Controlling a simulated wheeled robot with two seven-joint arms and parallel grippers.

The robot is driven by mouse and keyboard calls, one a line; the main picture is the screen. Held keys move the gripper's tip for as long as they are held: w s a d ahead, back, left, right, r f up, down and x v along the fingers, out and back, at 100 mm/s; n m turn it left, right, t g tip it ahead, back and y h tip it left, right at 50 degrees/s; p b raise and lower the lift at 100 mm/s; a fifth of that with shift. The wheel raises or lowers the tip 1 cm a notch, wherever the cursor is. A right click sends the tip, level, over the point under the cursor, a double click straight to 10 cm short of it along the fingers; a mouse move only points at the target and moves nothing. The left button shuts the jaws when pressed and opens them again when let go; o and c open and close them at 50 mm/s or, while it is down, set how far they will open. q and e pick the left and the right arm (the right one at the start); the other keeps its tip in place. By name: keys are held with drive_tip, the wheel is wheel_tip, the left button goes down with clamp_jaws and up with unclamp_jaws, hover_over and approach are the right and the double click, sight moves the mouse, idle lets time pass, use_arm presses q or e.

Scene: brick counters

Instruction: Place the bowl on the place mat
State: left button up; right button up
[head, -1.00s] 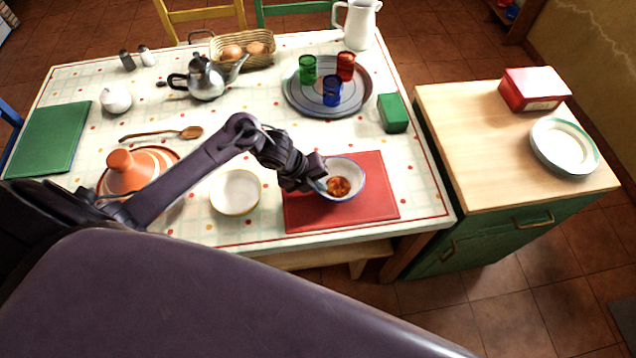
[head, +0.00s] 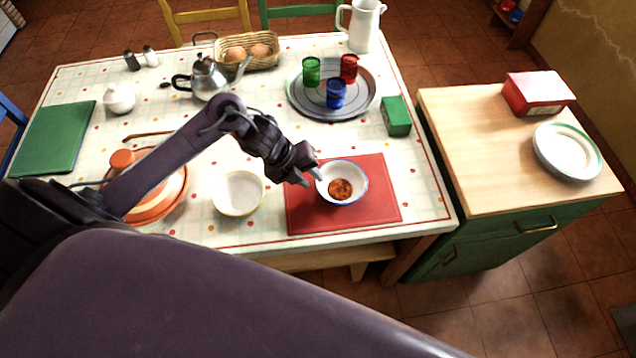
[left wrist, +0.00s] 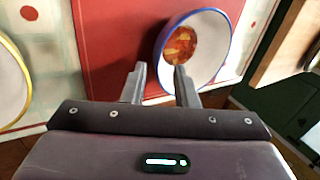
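The white bowl (head: 357,171) with a blue rim and reddish food in it stands upright on the red place mat (head: 361,217), near the mat's upper middle. The left wrist view also shows the bowl (left wrist: 212,50) and the red mat (left wrist: 110,40). My left gripper (head: 311,180) is just left of the bowl, over the mat. Its two fingers (left wrist: 160,70) are spread apart with nothing held between them. One finger overlaps the bowl's rim in the left wrist view; whether it touches I cannot tell. My right gripper is not in view.
A cream bowl (head: 238,193) stands left of the mat. An orange and white tagine (head: 160,202) is partly behind my left arm. A round tray (head: 300,101) with cups, a green box (head: 396,116) and a silver teapot (head: 208,79) stand farther back. The mat's right part is clear.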

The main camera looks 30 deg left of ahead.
use_arm(q)
drive_tip(key=v, duration=0.6)
idle(0.4)
